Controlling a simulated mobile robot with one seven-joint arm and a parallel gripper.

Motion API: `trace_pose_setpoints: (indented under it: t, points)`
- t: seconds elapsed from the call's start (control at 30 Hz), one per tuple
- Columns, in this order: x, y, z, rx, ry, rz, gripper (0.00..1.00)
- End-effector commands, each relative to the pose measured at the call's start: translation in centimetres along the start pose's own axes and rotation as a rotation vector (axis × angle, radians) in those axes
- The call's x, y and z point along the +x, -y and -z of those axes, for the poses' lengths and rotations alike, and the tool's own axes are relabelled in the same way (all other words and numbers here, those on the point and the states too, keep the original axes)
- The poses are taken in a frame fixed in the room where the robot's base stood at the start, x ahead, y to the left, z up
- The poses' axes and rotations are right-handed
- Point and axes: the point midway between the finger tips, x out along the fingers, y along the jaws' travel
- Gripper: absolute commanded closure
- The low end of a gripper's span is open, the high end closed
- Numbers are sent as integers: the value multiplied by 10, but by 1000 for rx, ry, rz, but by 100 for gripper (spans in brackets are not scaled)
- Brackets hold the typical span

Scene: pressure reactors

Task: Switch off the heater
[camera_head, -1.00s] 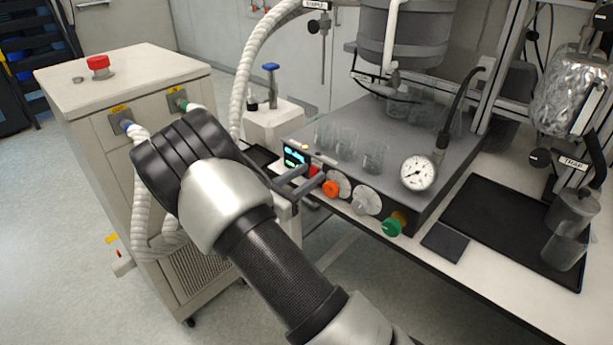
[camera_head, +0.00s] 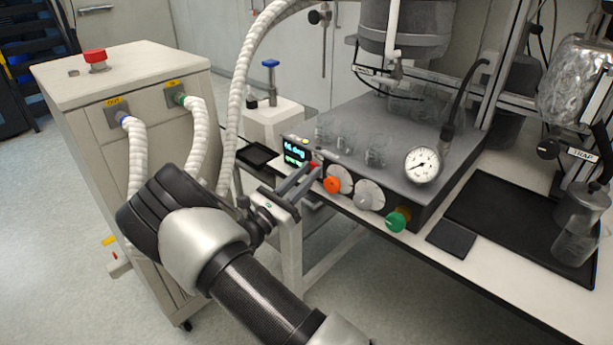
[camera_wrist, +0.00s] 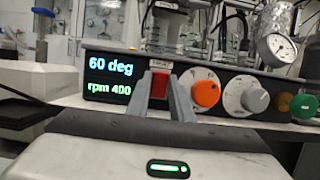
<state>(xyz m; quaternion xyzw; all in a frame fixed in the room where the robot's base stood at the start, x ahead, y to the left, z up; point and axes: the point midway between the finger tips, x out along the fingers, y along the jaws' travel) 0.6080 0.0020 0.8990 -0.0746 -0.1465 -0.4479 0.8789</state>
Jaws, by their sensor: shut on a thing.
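The heater (camera_head: 455,165) is a grey box on the bench with a dark front panel. Its display (camera_wrist: 110,77) reads "60 deg" and "rpm 400" in the wrist view. A red switch (camera_wrist: 159,86) sits right of the display, under a small label. My gripper (camera_wrist: 160,94) has one finger on each side of the red switch and is shut on it. In the head view, my gripper (camera_head: 312,170) reaches the panel's left end, and its fingers partly hide the switch.
An orange knob (camera_head: 332,185), a grey knob (camera_head: 363,202) and a green knob (camera_head: 397,220) lie right of the switch. A pressure gauge (camera_head: 422,165) and glass beakers stand close by. White hoses run from the cabinet (camera_head: 140,70) on the left.

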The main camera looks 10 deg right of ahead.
Motion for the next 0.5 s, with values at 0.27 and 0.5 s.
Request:
trace_pose_setpoints:
  t: [0.27, 0.5]
  points:
    - [0, 0, 0, 0, -1, 0, 61]
    - [-6, -1, 0, 0, -2, -2, 61]
